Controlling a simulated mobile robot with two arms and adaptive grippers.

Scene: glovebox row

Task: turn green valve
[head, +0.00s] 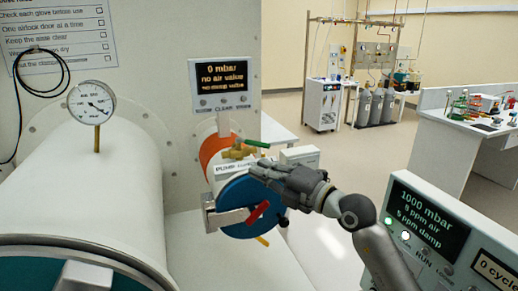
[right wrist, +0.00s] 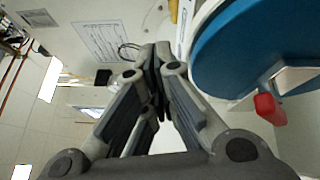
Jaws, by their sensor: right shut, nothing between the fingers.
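The green valve handle (head: 257,143) sits on a brass fitting (head: 238,152) on top of the small orange and white airlock cylinder. It lies roughly level, pointing right. My right gripper (head: 256,170) is shut and empty. It appears just below and right of the green handle, in front of the cylinder's upper edge; I cannot tell whether it touches anything. In the right wrist view the closed fingertips (right wrist: 155,52) have nothing between them, and the green handle cannot be made out. My left gripper is not in view.
The small airlock has a blue round door (head: 240,208) with a red handle (head: 258,212). A yellow handle (head: 262,240) shows below. The large white cylinder (head: 90,190) with a gauge (head: 91,102) fills the left. A display (head: 222,84) stands behind. A control panel (head: 440,225) is front right.

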